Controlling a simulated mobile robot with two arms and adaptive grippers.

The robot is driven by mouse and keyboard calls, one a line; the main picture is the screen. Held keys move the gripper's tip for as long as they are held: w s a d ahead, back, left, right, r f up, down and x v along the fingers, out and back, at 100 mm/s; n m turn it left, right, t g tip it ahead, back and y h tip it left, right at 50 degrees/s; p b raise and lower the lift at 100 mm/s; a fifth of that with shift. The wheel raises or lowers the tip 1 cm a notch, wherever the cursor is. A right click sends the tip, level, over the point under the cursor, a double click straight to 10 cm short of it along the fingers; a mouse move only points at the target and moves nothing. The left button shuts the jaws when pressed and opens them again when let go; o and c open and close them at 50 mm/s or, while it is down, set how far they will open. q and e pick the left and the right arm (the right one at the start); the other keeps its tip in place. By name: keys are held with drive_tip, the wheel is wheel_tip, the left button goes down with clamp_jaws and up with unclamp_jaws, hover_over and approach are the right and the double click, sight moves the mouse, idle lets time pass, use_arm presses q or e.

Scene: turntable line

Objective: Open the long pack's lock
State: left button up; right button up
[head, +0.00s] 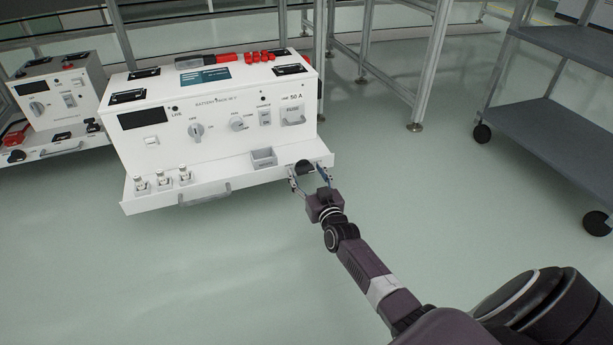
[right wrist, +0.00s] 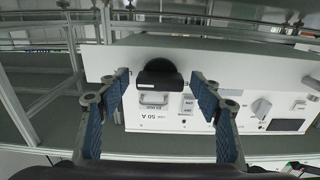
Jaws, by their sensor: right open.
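The long pack (head: 215,120) is a white box with a control panel and a drawer-like tray (head: 240,183) along its front. The panel has a dark display, a grey dial (head: 196,131), a smaller dial (head: 238,124), a switch (head: 265,116) and a fuse handle (head: 293,115). I cannot tell which part is the lock. My right gripper (head: 308,175) is open at the tray's right end, its fingers either side of a black rounded knob (head: 304,166). In the right wrist view this knob (right wrist: 160,73) lies between the spread fingers; contact is unclear. My left gripper is out of view.
The tray also holds several small metal-and-white parts (head: 162,180) and a grey bin (head: 263,157). A second white pack (head: 60,95) stands left. A grey wheeled cart (head: 560,130) stands right; floor between is clear.

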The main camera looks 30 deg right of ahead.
drive_tip(key=c, duration=1.2)
drive_tip(key=shift+o, duration=0.2)
